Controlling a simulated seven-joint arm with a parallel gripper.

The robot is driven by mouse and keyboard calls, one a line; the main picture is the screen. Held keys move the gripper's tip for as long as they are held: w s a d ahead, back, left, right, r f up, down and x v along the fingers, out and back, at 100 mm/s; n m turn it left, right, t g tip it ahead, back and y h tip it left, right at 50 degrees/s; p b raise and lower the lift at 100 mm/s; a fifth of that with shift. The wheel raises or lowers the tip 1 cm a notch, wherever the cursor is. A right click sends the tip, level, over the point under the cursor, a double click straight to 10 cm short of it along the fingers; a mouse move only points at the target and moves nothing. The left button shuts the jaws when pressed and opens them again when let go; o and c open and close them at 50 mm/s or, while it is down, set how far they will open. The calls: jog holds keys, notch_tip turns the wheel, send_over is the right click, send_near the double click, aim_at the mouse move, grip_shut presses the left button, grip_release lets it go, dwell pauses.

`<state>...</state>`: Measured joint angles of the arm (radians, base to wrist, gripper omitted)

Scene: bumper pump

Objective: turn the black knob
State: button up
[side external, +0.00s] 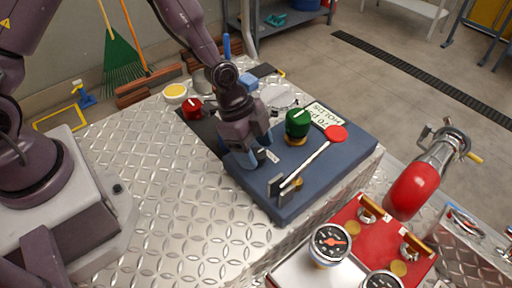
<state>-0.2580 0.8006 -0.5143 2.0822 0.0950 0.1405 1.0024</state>
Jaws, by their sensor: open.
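My gripper (257,151) points down over the left part of the blue-grey panel (327,173), its fingers open and low near the surface. A small dark round piece, which looks like the black knob (261,156), shows between and just beside the fingers. Most of it is hidden by the gripper, and I cannot tell whether the fingers touch it. A small white label (272,156) lies just right of it.
On the panel, a green knob (298,122) and a red-ended lever (336,133) stand right of my gripper. A red knob (192,108) is behind left. Gauges (330,244) and a red cylinder (412,191) stand front right. The metal tabletop (165,190) at left is clear.

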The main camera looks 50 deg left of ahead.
jog(key=shift+d+f, duration=0.1)
jog(key=shift+f, duration=0.15)
jog(key=c, duration=0.9)
